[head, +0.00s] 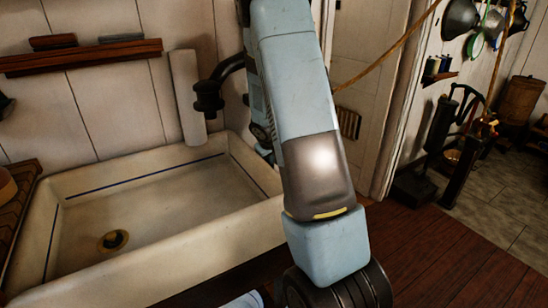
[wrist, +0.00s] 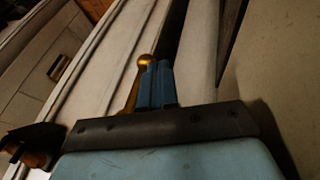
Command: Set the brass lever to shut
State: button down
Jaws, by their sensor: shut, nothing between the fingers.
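A brass lever (wrist: 131,97) with a round ball end (wrist: 145,61) shows in the middle of the wrist view. My gripper (wrist: 159,65) is shut and empty, its blue fingers close together just right of the lever's ball. The fingers overlap part of the lever in the picture; I cannot tell whether they touch it. The lever's base is hidden behind my gripper's dark plate. In the head view my arm crosses the middle and hides both my gripper and the lever.
A pale sink (head: 262,215) with a brass drain (head: 113,240) stands left of my arm. A dark spout (head: 208,95) juts from the wall above it. A wooden shelf (head: 90,57) is at upper left. A dark hand pump (head: 462,140) stands at right. Wooden floor (head: 440,250) is clear at lower right.

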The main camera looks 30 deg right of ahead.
jog(key=shift+d+f, duration=0.25)
jog(key=shift+d, duration=0.45)
